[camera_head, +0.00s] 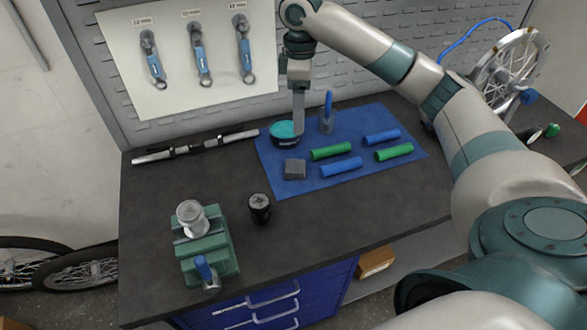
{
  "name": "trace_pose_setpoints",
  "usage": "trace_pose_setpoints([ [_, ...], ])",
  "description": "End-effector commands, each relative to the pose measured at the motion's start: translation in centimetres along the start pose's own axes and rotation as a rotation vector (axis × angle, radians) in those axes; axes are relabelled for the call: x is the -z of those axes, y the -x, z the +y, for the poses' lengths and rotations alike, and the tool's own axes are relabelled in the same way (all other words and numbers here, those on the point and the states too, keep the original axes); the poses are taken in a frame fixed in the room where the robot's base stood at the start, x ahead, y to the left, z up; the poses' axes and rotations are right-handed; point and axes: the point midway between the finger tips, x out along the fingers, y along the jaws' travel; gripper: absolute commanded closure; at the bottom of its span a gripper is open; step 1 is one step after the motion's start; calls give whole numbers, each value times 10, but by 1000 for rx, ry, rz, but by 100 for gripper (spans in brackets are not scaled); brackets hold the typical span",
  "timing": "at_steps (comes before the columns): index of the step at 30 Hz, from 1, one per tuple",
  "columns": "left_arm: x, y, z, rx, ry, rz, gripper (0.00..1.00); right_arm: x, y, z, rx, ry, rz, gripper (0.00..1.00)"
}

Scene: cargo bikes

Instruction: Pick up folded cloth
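A small grey folded block, which looks like the folded cloth (294,169), lies on the front left part of a blue mat (272,185). My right gripper (299,132) points down at the back left of the mat, at the right side of a round dark tin with teal contents (284,140). It is behind the grey block and apart from it. The fingers are seen edge-on, so I cannot tell whether they are open or shut, or whether they touch the tin. My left gripper is not in view.
Green and blue grips (330,151) lie on the mat, near an upright blue-handled tool (327,115). A long bar tool (195,146) lies along the back. A green vise (205,250) and a black cylinder (260,208) stand in front. The front right benchtop is clear.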

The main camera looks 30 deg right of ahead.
Motion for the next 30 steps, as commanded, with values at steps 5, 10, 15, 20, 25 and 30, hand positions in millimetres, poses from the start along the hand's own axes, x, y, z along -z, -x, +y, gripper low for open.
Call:
trace_pose_setpoints([
  [5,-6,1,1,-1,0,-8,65,0,-3,0,1,0,-1,31],
  [10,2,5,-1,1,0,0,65,0,-17,-1,2,0,-3,31],
  [15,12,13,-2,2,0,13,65,0,-43,-1,3,-2,-3,31],
  [20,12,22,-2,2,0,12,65,0,-72,-2,4,0,-3,31],
  [25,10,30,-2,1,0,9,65,0,-101,-2,3,0,-3,31],
  [30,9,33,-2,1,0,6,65,2,-118,-1,1,0,0,31],
])
